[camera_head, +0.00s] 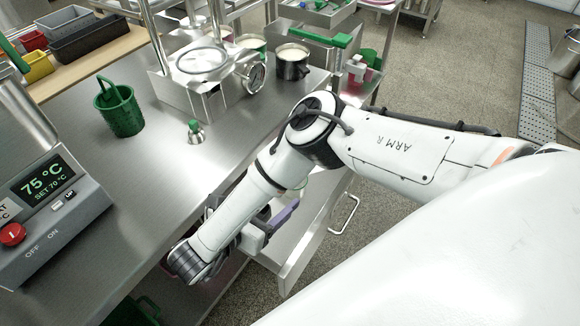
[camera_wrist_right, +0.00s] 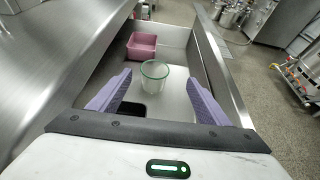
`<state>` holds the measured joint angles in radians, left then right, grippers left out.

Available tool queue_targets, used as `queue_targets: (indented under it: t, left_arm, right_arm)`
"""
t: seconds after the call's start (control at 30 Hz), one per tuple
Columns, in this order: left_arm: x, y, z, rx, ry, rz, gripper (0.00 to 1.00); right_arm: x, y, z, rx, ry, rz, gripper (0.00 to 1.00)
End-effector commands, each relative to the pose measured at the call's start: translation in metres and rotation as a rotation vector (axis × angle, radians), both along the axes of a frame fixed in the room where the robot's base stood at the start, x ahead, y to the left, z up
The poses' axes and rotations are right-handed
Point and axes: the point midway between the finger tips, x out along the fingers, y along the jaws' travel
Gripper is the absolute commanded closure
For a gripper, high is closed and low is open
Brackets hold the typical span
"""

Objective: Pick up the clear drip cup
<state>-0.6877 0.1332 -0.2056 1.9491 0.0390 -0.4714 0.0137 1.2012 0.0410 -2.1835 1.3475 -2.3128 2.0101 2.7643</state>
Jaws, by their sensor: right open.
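The clear drip cup (camera_wrist_right: 153,78) has a green rim and stands upright in an open metal drawer (camera_wrist_right: 178,53) in the right wrist view. My right gripper (camera_wrist_right: 157,100) has its two purple fingers spread apart, with the cup between and slightly beyond them; I cannot tell whether they touch it. In the head view my right gripper (camera_head: 262,222) is over the open drawer, partly hidden by my white arm. The cup is mostly hidden there, with only a faint edge beside the arm. My left gripper is not seen.
A pink bin (camera_wrist_right: 142,45) sits deeper in the drawer, and a dark patch lies near the left finger. The drawer's side wall (camera_wrist_right: 222,75) is close on the right. The steel counter (camera_head: 150,190) carries a green basket (camera_head: 119,108), a small green-topped item (camera_head: 195,132) and a temperature controller (camera_head: 45,215).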

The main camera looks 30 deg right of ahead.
Motion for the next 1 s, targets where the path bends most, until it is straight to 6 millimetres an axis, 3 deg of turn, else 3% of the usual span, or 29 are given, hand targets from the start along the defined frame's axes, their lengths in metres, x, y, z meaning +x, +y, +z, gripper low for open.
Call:
queue_targets:
  t: [0.03,0.2,0.53,0.77,1.0]
  left_arm:
    - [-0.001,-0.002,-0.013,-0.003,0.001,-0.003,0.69]
    - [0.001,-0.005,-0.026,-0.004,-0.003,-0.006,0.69]
    - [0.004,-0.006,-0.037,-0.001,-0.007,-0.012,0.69]
    - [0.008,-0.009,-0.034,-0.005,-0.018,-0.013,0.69]
    - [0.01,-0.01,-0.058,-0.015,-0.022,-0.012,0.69]
  right_arm:
    - [0.0,0.0,-0.014,0.0,0.0,0.0,0.29]
    - [0.0,-0.001,-0.031,0.0,-0.001,0.0,0.29]
    - [0.015,-0.037,-0.05,0.001,0.001,-0.003,0.29]
    - [0.02,-0.045,-0.052,0.001,0.0,-0.001,0.29]
    - [0.037,-0.07,-0.069,0.0,-0.001,-0.005,0.29]
